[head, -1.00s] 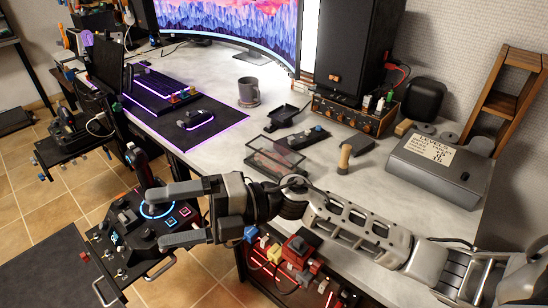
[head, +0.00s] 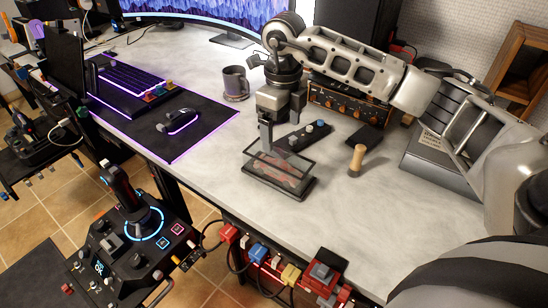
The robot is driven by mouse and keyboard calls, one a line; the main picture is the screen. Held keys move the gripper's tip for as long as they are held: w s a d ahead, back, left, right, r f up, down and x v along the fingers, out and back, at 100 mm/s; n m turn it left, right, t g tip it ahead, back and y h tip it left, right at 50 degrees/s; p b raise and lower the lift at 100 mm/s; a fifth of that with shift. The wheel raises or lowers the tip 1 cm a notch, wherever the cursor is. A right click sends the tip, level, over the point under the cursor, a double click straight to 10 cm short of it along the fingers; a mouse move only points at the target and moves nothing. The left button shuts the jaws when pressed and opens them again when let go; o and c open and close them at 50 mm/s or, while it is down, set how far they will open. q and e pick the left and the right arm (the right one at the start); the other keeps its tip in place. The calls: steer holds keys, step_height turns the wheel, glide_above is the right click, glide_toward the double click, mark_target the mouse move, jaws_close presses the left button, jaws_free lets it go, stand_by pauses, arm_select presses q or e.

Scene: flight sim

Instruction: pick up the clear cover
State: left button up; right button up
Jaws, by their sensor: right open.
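The clear cover (head: 290,168) is a see-through box with thin dark edges. It sits on a dark, flat base on the grey desk, and something reddish shows through it. My right gripper (head: 279,136) points down at the cover's far side. Its fingers are apart, and the nearer finger overlaps the cover's back edge in the picture. I cannot tell whether it touches the cover. Nothing shows between the fingers. My left gripper is not in view.
A dark strip with knobs (head: 304,136) lies just behind the cover. A wooden-handled tool (head: 357,160) stands to its right and a grey mug (head: 235,84) behind left. A joystick panel (head: 133,240) is at lower left. The desk left of the cover is clear.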

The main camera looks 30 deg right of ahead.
mark_target(278, 157)
step_height(278, 157, down, 7)
steer(key=shift+r, duration=0.15)
steer(key=f, duration=0.2)
steer(key=w+f, duration=0.1)
steer(key=f, duration=0.1)
steer(key=shift+p, duration=0.35)
steer(key=shift+f, duration=0.7)
steer(key=c, duration=1.1)
